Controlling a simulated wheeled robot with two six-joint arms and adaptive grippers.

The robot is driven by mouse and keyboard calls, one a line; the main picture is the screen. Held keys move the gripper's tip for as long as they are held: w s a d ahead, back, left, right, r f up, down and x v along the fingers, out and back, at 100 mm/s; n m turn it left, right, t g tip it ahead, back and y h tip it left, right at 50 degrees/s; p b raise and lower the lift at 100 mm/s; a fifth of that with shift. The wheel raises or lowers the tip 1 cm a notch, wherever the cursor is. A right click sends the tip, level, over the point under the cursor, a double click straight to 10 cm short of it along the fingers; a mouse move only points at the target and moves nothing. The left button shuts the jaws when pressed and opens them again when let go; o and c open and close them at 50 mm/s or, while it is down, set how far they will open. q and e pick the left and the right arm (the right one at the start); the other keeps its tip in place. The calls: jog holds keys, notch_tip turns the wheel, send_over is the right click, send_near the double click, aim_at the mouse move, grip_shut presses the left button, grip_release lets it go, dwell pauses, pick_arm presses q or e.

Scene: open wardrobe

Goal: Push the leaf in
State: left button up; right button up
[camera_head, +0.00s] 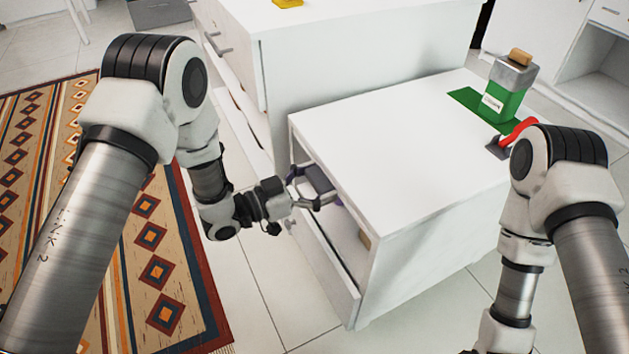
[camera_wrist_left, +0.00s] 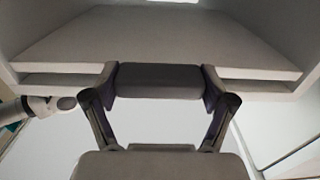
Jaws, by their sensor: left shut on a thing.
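My left gripper (camera_head: 318,190) is at the open front of the low white cabinet (camera_head: 390,140). It is shut on a dark grey block (camera_wrist_left: 160,80), with one finger at each end of the block in the left wrist view. Behind the block, a wide flat grey panel (camera_wrist_left: 150,40), which looks like the leaf, runs back between the cabinet's sides. I cannot tell how the block joins it. In the head view the gripper and the cabinet top hide most of the panel. My right arm comes in at the right; its gripper is out of the picture.
A white drawer front (camera_head: 325,265) stands out below the cabinet top. A taller white unit (camera_head: 350,40) stands behind. A patterned rug (camera_head: 150,270) covers the floor at left.

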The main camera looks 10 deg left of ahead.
pick_arm(q)
jog(key=o, duration=1.5)
jog(key=shift+w+d, duration=0.1)
jog(key=shift+d, duration=0.1)
jog(key=v, duration=1.2)
